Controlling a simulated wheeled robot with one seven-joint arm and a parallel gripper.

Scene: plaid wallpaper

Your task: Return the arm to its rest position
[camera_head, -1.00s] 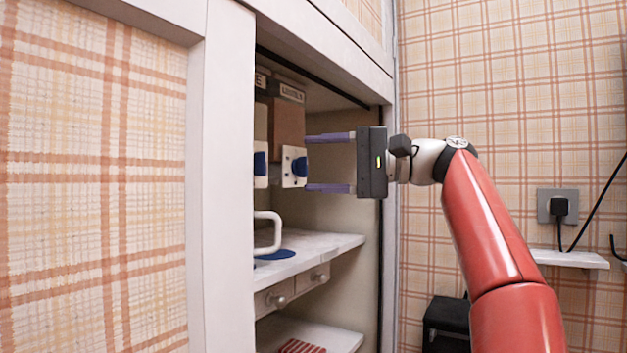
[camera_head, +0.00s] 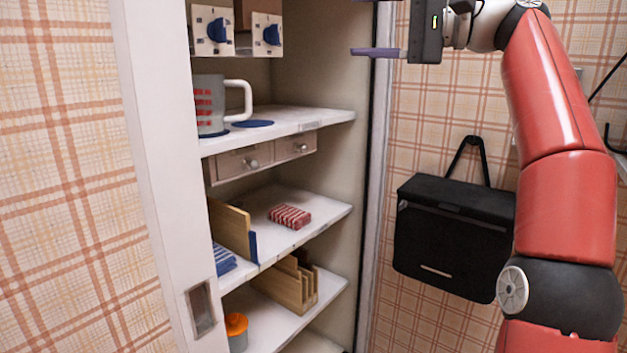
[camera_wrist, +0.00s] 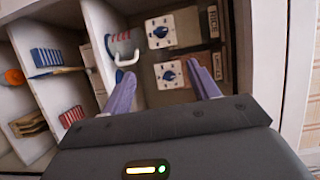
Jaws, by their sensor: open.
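My gripper (camera_wrist: 163,92) is open, with its two purple fingers apart and nothing between them in the wrist view. The red arm rises on the right of the head view. The fingers point toward the open cabinet (camera_head: 345,117), in front of the panels with blue knobs. A white mug with red marks (camera_head: 208,103) stands on the upper shelf, below those panels.
Blue-knobbed panels (camera_head: 267,34) hang at the cabinet's top. A red striped item (camera_head: 290,217) and a wooden rack (camera_head: 287,287) are on lower shelves. The white cabinet frame (camera_head: 165,180) stands left. A black bag (camera_head: 452,236) hangs on the plaid wall, close to my arm.

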